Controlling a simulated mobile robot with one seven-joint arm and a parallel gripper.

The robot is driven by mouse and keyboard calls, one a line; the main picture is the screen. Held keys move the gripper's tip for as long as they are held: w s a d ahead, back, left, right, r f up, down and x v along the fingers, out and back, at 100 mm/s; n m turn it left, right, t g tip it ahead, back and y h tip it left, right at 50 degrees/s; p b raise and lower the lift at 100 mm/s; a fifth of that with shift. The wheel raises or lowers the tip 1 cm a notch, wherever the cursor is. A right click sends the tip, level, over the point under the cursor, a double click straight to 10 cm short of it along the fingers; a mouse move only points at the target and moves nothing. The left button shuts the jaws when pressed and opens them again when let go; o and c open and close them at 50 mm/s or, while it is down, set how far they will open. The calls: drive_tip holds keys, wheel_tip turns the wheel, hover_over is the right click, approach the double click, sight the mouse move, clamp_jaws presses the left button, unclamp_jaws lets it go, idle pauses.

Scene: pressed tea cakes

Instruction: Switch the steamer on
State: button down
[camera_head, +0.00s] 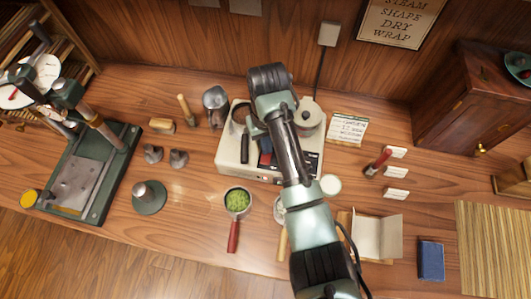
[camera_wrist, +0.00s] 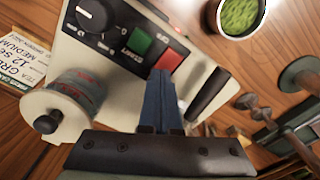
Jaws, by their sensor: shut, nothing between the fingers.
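The steamer (camera_head: 232,158) is a cream box at the middle of the bench, partly hidden by my arm in the head view. In the wrist view its panel (camera_wrist: 85,58) carries a black dial (camera_wrist: 92,15), a green button (camera_wrist: 142,41) and a red button (camera_wrist: 171,59). A lidded pot (camera_wrist: 75,92) sits on the steamer's top. My gripper (camera_wrist: 161,74) is shut and empty, its blue fingers pointing at the panel. The fingertips appear just beside the red button, with the green button a little farther off. I cannot tell whether they touch the panel.
A bowl of green leaves with a red handle (camera_head: 237,200) stands in front of the steamer. A green press (camera_head: 92,215) stands at the left. A card (camera_head: 347,128) and a red-handled tool (camera_head: 378,162) are at the right. A blue book (camera_head: 431,259) lies at front right.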

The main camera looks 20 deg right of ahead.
wheel_tip(320, 180, up, 7)
drive_tip(key=p, duration=0.7)
drive_tip(key=shift+f, duration=0.1)
idle(0.5)
drive_tip(key=w+a+r+n+t, duration=0.1)
drive_tip(key=w+a+r+t, duration=0.55)
drive_tip(key=w+r, duration=0.3)
drive_tip(key=w+a+r+t, duration=0.1)
drive_tip(key=a+r+t, duration=0.2)
drive_tip(key=r, duration=0.6)
drive_tip(key=w+a+r+t, duration=0.1)
drive_tip(key=a+r+t, duration=0.2)
drive_tip(key=r, duration=0.6)
drive_tip(key=s+r+t+b, duration=0.1)
drive_tip(key=s+r+t, duration=0.4)
drive_tip(key=r, duration=0.6)
drive_tip(key=s+a+r+t+b, duration=0.1)
drive_tip(key=s+r+t, duration=0.3)
drive_tip(key=r, duration=0.6)
drive_tip(key=s+r+t+b, duration=0.2)
drive_tip(key=s+r+t, duration=0.3)
drive_tip(key=r, duration=0.6)
drive_tip(key=s, duration=0.2)
drive_tip(key=shift+s+a+r+t+b, duration=0.3)
drive_tip(key=shift+s+a+t, duration=0.05)
drive_tip(key=shift+s, duration=0.05)
